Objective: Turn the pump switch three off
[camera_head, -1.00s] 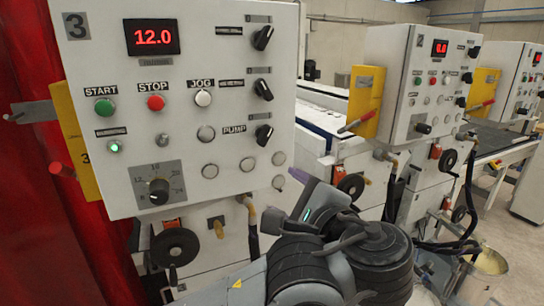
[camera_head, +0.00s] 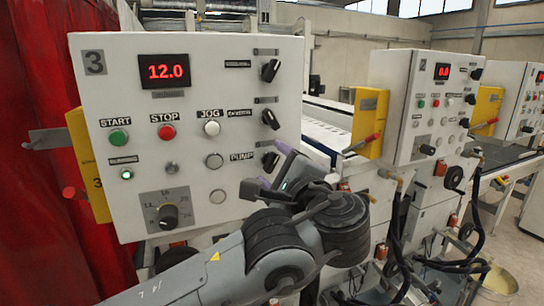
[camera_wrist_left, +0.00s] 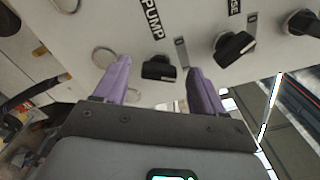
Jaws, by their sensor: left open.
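The panel marked 3 (camera_head: 120,80) stands at the left of the head view. Its black pump switch (camera_head: 270,161) is the lowest of three black knobs on the right side, beside the PUMP label. In the left wrist view the pump switch (camera_wrist_left: 158,68) lies between the purple fingers of my left gripper (camera_wrist_left: 160,66). My left gripper (camera_head: 267,168) is open right in front of the switch in the head view, with one finger on each side. I cannot tell whether either finger touches the knob. My right gripper is out of view.
Another black knob (camera_wrist_left: 234,47) is close to the right finger in the left wrist view. Round caps (camera_head: 215,160) sit left of the pump switch. A second panel (camera_head: 415,110) with a yellow side plate (camera_head: 369,122) stands to the right. A red curtain (camera_head: 35,90) hangs at left.

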